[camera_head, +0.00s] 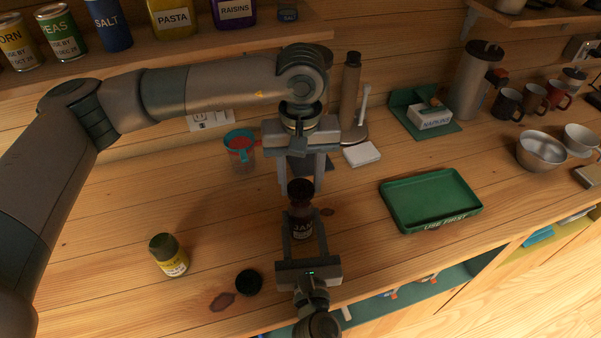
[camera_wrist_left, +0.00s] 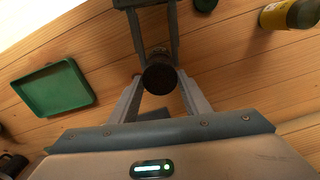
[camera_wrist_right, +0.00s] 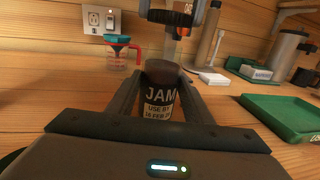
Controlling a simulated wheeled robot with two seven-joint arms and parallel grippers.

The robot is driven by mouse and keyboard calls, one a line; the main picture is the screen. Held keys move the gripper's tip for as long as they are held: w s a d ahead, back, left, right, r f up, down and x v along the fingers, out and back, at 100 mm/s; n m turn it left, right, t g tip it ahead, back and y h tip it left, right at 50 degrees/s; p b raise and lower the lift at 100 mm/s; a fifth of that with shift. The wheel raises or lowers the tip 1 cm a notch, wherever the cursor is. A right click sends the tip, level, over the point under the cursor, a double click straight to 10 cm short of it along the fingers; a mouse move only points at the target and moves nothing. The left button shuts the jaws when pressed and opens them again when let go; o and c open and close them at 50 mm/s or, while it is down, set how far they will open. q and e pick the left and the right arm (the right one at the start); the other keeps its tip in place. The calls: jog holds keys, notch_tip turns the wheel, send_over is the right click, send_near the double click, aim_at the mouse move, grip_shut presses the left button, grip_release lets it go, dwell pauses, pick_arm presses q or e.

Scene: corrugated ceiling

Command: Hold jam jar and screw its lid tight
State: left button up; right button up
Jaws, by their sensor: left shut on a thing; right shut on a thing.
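The dark jam jar (camera_head: 302,228) is upright on the counter near its front edge; its JAM label also shows in the right wrist view (camera_wrist_right: 160,103). My right gripper (camera_head: 303,224) is shut on the jar body from the front, one finger on each side. My left gripper (camera_head: 299,186) points down from above and is shut on the lid.
A yellow-labelled jar (camera_head: 168,256) and a loose black lid (camera_head: 249,282) are to the left. A green tray (camera_head: 431,200) is to the right. A measuring cup (camera_head: 241,150) and napkin holder (camera_head: 431,117) stand behind. A shelf of cans (camera_head: 60,33) is above.

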aim_at(301, 188)
pick_arm(q)
jog(key=shift+f, duration=0.15)
dwell(0.6)
jog(key=shift+f, duration=0.8)
jog(key=shift+f, duration=0.55)
dwell(0.4)
jog(key=m, duration=0.8)
jog(key=shift+m, duration=0.4)
jog(key=m, duration=0.4)
jog(key=shift+m, duration=0.3)
jog(key=m, duration=0.3)
jog(key=shift+m, duration=0.3)
